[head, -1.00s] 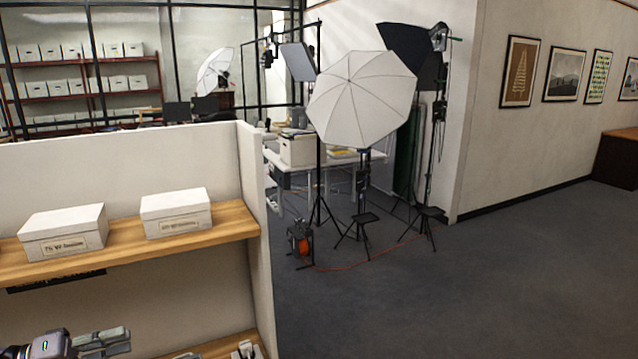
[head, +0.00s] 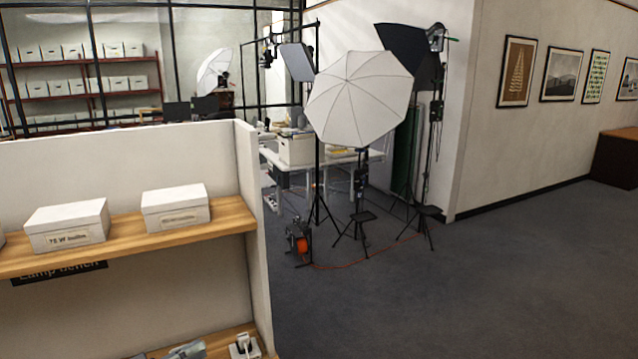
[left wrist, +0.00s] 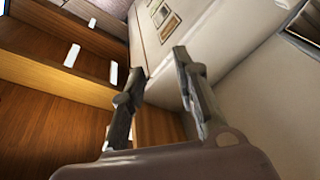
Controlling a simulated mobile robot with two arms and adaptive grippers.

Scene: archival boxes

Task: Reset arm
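My left gripper (left wrist: 161,64) shows in the left wrist view with its two fingers apart and nothing between them. In the head view only a small grey piece, which looks like its tip, shows at the bottom edge. Two white lidded boxes stand on the wooden upper shelf (head: 237,219): a left box (head: 66,240) with a label and a right box (head: 178,219). The gripper is below this shelf, apart from both boxes. My right gripper is in neither view.
The shelf unit's white side panel (head: 255,230) stands right of the boxes. A lower shelf holds small items, one white (head: 243,346). A white umbrella light (head: 357,98), stands and an orange cable (head: 360,264) are farther back. Grey floor (head: 480,285) is clear at right.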

